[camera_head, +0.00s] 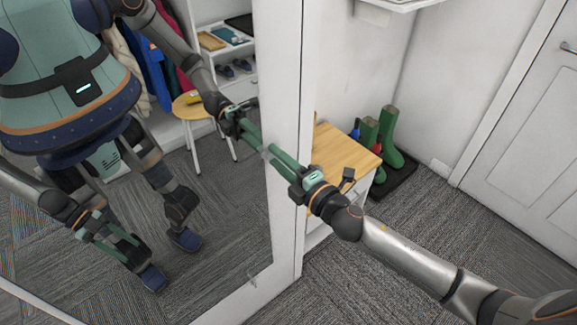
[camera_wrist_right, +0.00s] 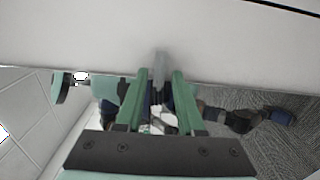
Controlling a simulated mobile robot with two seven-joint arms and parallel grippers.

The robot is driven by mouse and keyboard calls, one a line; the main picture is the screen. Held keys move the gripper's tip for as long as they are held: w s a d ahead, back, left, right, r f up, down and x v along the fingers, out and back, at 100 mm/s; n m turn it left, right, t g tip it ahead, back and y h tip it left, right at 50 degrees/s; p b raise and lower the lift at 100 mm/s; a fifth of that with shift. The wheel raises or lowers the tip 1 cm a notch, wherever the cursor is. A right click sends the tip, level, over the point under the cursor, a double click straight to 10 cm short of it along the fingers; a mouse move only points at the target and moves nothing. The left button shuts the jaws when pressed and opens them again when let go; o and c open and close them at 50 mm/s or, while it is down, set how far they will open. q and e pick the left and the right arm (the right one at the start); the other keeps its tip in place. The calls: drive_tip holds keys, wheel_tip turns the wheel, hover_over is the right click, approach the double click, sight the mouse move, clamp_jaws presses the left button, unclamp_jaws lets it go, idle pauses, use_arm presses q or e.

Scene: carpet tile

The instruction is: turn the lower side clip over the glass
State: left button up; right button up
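The mirror glass (camera_head: 215,215) stands upright in a white frame (camera_head: 289,130). A small translucent grey clip (camera_wrist_right: 160,64) sits at the frame's inner edge. In the head view it is a pale spot beside my right fingertips. My right gripper (camera_head: 270,153) reaches the frame from the right. In the wrist view its green fingers (camera_wrist_right: 160,76) stand apart, one on each side of the clip, with narrow gaps. Whether either finger touches it I cannot tell. My left gripper shows only as a reflection in the glass, low at the left.
Another small clip (camera_head: 252,280) is at the glass's bottom edge. Behind the frame stand a wooden-topped cabinet (camera_head: 342,150) and green boots (camera_head: 390,140) on a dark mat. A white door (camera_head: 530,130) is at the right. Grey carpet (camera_head: 420,225) lies open between.

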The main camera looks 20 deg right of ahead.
drive_tip(key=b+v, duration=0.2)
drive_tip(key=v, duration=1)
drive_tip(key=shift+s, duration=0.15)
drive_tip(key=shift+d, duration=0.1)
drive_tip(key=s+a+f+m+g+h+p, duration=0.1)
drive_tip(key=s+f+m+g+h+p, duration=0.1)
drive_tip(key=s+f+m+g, duration=0.2)
drive_tip(key=s+a+f+m+g+h+p, duration=0.1)
drive_tip(key=s+a+f+m+g+p, duration=0.1)
drive_tip(key=s+f+m, duration=0.8)
wheel_tip(320, 180, down, 8)
drive_tip(key=m+g+p, duration=0.1)
drive_tip(key=m+g, duration=0.1)
drive_tip(key=m, duration=0.4)
drive_tip(key=shift+h, duration=0.4)
drive_tip(key=shift+r, duration=0.15)
